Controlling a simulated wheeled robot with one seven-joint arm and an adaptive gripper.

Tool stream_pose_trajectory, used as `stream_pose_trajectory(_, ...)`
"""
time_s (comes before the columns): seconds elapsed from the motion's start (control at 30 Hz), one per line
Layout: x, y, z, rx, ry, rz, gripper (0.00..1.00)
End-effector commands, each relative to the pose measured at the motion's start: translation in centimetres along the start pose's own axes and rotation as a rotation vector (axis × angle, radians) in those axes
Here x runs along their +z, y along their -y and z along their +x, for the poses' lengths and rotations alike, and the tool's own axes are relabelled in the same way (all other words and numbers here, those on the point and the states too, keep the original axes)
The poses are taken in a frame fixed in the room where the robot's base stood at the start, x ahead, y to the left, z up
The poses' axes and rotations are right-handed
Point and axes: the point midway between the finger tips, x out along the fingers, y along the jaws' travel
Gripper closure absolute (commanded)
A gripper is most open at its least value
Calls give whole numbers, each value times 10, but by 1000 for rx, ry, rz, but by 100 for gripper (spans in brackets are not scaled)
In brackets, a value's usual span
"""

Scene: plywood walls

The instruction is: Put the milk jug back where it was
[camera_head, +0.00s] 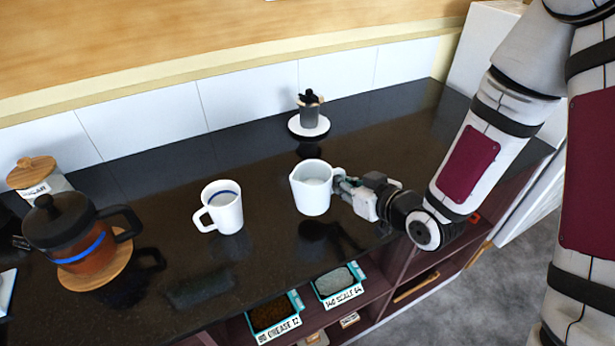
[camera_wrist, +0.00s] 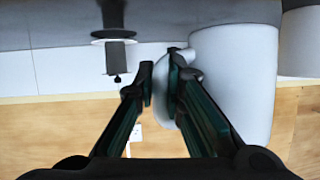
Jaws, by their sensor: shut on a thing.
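The white milk jug (camera_head: 312,190) is upright at the middle of the dark counter in the head view, with its handle to the right. My gripper (camera_head: 343,184) reaches it from the right and is shut on the handle. In the wrist view, the jug (camera_wrist: 238,75) fills the right side, beside the fingers of my gripper (camera_wrist: 161,75). The fingers partly hide the handle. A dark shadow lies just below the jug in the head view; I cannot tell whether its base touches the counter.
A white mug (camera_head: 222,207) stands left of the jug. A coffee pot (camera_head: 68,240) sits on a round wooden board (camera_head: 103,277) at the left. Behind the jug, a small dark cup (camera_head: 309,110) stands on a white saucer (camera_head: 296,130). Labelled bins (camera_head: 336,297) are below the front edge.

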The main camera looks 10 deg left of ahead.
Motion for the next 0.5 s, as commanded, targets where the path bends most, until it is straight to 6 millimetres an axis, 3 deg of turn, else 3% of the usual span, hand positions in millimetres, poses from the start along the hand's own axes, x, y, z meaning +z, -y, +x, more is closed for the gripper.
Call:
stream_pose_trajectory(0.2, -2, 17, 6, -86, 1, -39, 100)
stream_pose_trajectory(0.5, -6, 8, 22, -93, 0, -42, 100)
